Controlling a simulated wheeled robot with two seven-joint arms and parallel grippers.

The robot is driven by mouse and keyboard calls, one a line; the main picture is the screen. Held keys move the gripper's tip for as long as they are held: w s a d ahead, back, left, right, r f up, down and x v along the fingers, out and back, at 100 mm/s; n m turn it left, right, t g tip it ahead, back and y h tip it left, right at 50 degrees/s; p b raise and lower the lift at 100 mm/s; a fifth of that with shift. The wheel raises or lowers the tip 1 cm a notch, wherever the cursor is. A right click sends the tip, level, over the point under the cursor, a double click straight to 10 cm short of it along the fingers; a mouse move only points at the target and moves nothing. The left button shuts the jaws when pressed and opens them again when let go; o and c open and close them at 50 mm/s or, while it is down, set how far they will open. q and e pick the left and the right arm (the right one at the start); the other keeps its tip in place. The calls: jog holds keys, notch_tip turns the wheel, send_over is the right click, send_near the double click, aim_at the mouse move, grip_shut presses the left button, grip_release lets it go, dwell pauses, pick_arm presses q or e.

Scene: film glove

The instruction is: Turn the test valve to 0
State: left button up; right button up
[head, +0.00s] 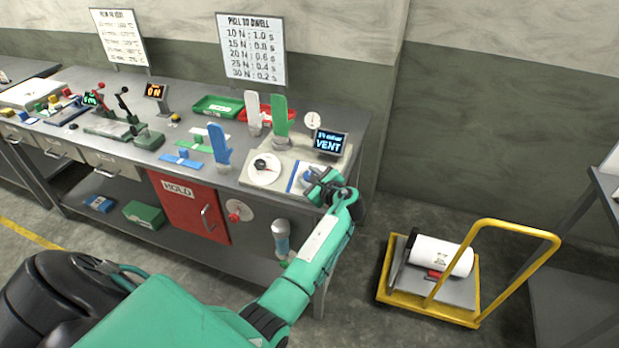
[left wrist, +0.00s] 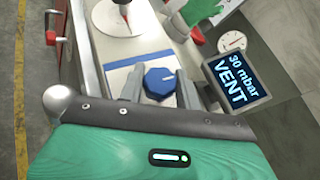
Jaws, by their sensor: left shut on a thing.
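The test valve is a blue faceted knob (left wrist: 160,83) with a white mark, on a white panel with a blue border (left wrist: 128,60). My left gripper (left wrist: 160,88) is shut on the knob, a grey finger on either side. In the head view my left gripper (head: 328,186) is at the bench's right end and hides most of the knob. The small display (left wrist: 238,80) beside it reads 30 mbar VENT, and it also shows in the head view (head: 329,142). My right gripper is not in view.
A white dial with a dark knob (head: 264,167) sits left of the panel. Blue, white and green (head: 280,115) glove shapes stand upright behind and left. A small round gauge (head: 313,120) is behind the display. A yellow trolley (head: 430,308) stands on the floor at right.

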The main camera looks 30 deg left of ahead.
pick_arm(q)
jog(key=shift+g, duration=0.3)
jog(key=o, duration=1)
jog(key=shift+c, duration=0.2)
jog(key=shift+d+r, duration=0.15)
jog(key=shift+d, duration=0.1)
jog(key=p+v, duration=0.7)
jog(key=v, duration=0.6)
jog(key=shift+s+d, duration=0.15)
